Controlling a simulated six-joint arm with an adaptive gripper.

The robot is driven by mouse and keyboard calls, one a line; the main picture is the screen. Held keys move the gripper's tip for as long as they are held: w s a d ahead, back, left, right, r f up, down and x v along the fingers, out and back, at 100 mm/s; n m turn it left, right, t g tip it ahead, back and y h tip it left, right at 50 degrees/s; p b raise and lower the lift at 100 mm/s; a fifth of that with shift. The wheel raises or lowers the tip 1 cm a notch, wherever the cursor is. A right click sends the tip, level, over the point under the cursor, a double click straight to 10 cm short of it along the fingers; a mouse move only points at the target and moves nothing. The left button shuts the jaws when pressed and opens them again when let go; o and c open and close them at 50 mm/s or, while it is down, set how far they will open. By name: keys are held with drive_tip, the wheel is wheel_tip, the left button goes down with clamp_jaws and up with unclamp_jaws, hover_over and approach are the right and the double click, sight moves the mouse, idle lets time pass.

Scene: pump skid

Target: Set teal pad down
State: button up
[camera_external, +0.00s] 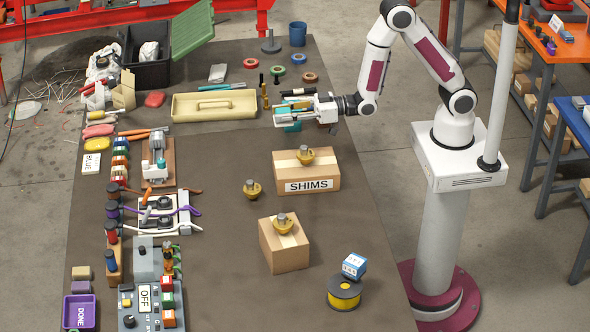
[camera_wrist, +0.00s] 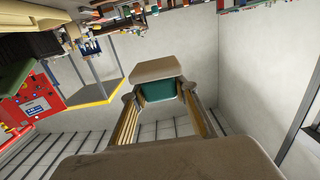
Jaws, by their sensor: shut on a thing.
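The teal pad (camera_external: 291,126) shows partly in the external view at the fingers of my gripper (camera_external: 288,110), above the table's right half. My gripper points left and is shut on the pad. In the wrist view the teal pad (camera_wrist: 157,91) sits between the fingertips of my gripper (camera_wrist: 158,86), with part of it hidden by the fingers. The pad appears to be held clear of the table (camera_external: 215,225); the exact gap is hard to tell.
The SHIMS box (camera_external: 309,186) and another cardboard box (camera_external: 283,256), each with a brass piece on top, stand in front of the gripper. A yellow tray (camera_external: 235,92) lies to its left. Colored rings (camera_external: 279,71) lie behind it. The table's middle has bare room.

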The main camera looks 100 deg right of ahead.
drive_tip(key=shift+d, duration=0.1)
drive_tip(key=shift+s+d+f+n+y, duration=0.15)
drive_tip(key=shift+d+f+n+y, duration=0.15)
drive_tip(key=shift+d+f+y, duration=0.35)
drive_tip(key=s+d+f+n+g+y, duration=0.1)
drive_tip(key=s+d+f+n+y, duration=0.2)
drive_tip(key=s, duration=0.6)
drive_tip(key=s+d+f+n+g+y, duration=0.2)
drive_tip(key=s+d+f+n+y, duration=0.1)
drive_tip(key=s, duration=0.6)
drive_tip(key=shift+d+f+y, duration=0.85)
drive_tip(key=shift+d+y, duration=0.2)
drive_tip(key=shift+y, duration=0.2)
drive_tip(key=shift+f, duration=0.15)
drive_tip(key=shift+f, duration=2.75)
drive_tip(key=shift+f, duration=0.2)
drive_tip(key=shift+f, duration=1.7)
